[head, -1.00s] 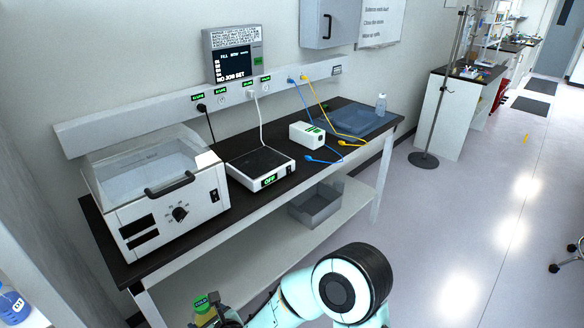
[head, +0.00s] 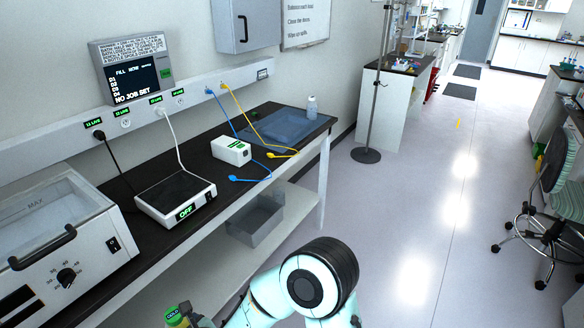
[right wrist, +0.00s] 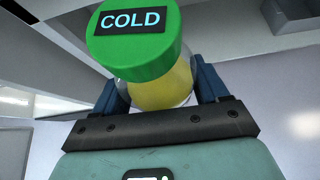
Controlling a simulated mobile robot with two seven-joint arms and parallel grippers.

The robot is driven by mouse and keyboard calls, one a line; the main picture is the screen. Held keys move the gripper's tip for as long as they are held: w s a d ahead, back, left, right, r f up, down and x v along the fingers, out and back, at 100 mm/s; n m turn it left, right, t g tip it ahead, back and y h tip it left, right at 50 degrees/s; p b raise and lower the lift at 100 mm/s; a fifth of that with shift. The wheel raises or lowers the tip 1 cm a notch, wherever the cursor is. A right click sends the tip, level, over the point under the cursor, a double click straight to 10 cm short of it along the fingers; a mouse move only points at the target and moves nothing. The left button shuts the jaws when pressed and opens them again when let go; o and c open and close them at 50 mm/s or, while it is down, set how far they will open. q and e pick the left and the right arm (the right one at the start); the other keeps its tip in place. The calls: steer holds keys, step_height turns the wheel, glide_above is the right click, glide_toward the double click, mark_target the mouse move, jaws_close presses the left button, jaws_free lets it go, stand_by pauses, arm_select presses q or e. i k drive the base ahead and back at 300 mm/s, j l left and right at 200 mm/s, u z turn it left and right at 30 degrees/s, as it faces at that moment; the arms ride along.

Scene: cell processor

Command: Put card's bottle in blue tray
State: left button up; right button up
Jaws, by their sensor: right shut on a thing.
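My right gripper (right wrist: 160,98) is shut on a bottle (right wrist: 135,40) with a green lid labelled COLD and yellow contents. In the head view the held bottle (head: 176,317) shows at the bottom edge, low in front of the bench and partly cut off. The blue tray (head: 288,127) lies on the far right part of the dark bench top, and a clear bottle (head: 312,106) stands at its back right. A job display (head: 132,76) on the wall reads NO JOB SET. I cannot read any card. My left gripper is not in view.
A white lidded bath (head: 62,250) stands at the left of the bench. Blue and yellow cables lie near the tray. A grey bin (head: 255,222) sits on the lower shelf.

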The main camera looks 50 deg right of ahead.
mark_target(287, 130)
steer(key=i+l, duration=0.1)
steer(key=l, duration=0.8)
steer(key=i+l, duration=0.1)
steer(key=l, duration=1.75)
steer(key=i+l, duration=0.15)
steer(key=l, duration=0.75)
